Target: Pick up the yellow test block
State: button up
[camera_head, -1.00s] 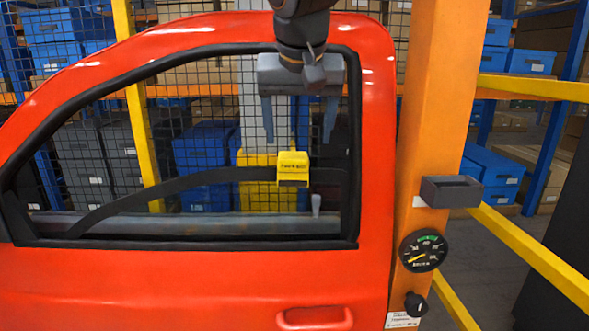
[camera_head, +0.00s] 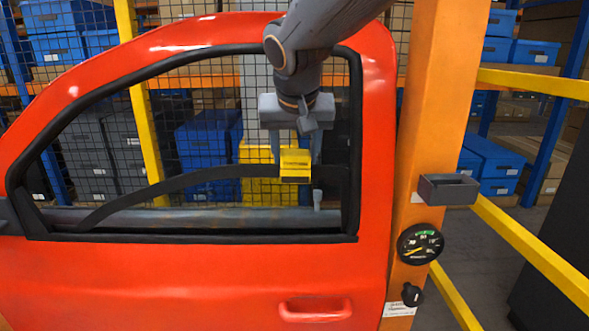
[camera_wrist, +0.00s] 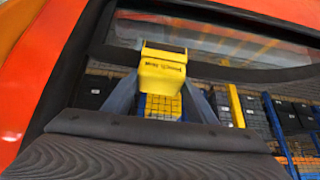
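The yellow test block (camera_head: 295,163) is seen through the window opening of the red door (camera_head: 180,285), in front of or at the dark strip (camera_head: 215,178) that crosses the opening. My gripper (camera_head: 296,154) reaches down from above in the head view. Its two fingers lie along the left and right sides of the block, close against it. In the wrist view the block (camera_wrist: 163,68), with dark lettering, sits between the tips of my gripper (camera_wrist: 161,88). The fingers look shut on it. Whether the block still touches the strip is hidden.
The black window frame (camera_head: 357,150) surrounds the opening close to my gripper's right. An orange post (camera_head: 432,100) stands right of the door, bearing a small grey tray (camera_head: 448,189) and a round gauge (camera_head: 420,244). A door handle (camera_head: 315,310) is below. Mesh and shelves with blue bins stand behind.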

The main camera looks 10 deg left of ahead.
jog(key=c, duration=0.8)
jog(key=shift+r, duration=0.1)
